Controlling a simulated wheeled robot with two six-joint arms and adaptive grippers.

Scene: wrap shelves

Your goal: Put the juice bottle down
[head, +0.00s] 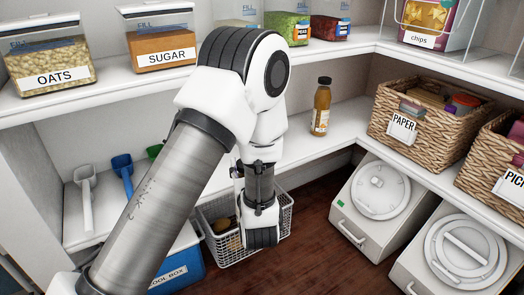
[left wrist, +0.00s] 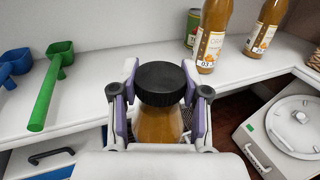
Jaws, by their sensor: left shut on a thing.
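My left gripper (left wrist: 160,80) is shut on a juice bottle (left wrist: 160,124) with a black cap and amber juice, upright between the fingers in the left wrist view. Its lower part is hidden by the gripper. In the head view the left gripper (head: 262,235) hangs low, near the front edge of the middle shelf (head: 300,142), and my arm hides the held bottle. Another juice bottle (head: 321,107) stands on that shelf. The left wrist view shows two standing juice bottles, one nearer (left wrist: 211,38) and one to its right (left wrist: 265,27). My right gripper is not in view.
A green can (left wrist: 192,27) stands beside the bottles. Scoops (head: 122,172) lie at the left. A wire basket (head: 222,250) and a blue tool box (head: 188,268) are below. Wicker baskets (head: 425,115) fill the right shelf. White lidded bins (head: 375,192) stand under them.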

